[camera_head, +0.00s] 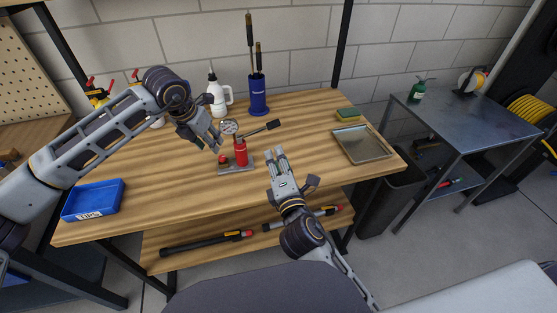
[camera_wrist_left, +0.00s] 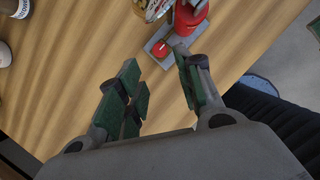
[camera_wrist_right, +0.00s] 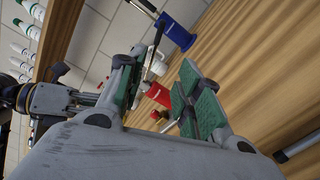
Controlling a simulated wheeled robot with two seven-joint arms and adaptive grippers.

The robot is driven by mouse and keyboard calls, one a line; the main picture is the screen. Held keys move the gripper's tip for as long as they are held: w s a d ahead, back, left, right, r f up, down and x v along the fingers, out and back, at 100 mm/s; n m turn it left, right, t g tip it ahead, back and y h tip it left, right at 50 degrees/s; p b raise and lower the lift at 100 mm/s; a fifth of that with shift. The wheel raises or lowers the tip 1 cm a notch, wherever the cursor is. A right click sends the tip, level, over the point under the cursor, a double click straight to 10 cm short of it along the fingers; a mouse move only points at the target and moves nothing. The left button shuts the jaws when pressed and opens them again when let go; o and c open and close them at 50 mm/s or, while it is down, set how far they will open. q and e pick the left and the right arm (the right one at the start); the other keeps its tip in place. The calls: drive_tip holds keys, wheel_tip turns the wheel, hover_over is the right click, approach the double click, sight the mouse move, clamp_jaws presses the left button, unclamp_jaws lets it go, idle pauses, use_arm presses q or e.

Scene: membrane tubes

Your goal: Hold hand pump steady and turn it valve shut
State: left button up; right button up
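The hand pump (camera_head: 240,152) is a red cylinder on a grey base plate (camera_head: 236,168), with a black lever reaching up to the right and a round gauge beside it. Its small red valve knob (camera_head: 223,158) sits at the plate's left. In the left wrist view the knob (camera_wrist_left: 160,48) and pump body (camera_wrist_left: 190,18) lie beyond the fingers. My left gripper (camera_head: 216,146) is open, just above and left of the knob, apart from it. My right gripper (camera_head: 277,156) is open and right of the pump. The right wrist view shows the pump (camera_wrist_right: 158,95) beyond its fingers.
A blue bin (camera_head: 93,201) stands at the table's left. A white bottle (camera_head: 218,98) and a blue holder (camera_head: 258,95) stand behind the pump. A metal tray (camera_head: 362,144) and a sponge (camera_head: 348,114) are at the right. The front of the tabletop is clear.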

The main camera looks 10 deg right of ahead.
sight(269, 128)
drive_tip(key=shift+s+r+m+h, duration=0.4)
drive_tip(key=shift+r, duration=0.15)
drive_tip(key=shift+w, duration=0.2)
drive_tip(key=shift+w+d, duration=0.1)
drive_tip(key=shift+w, duration=6.65)
clamp_jaws()
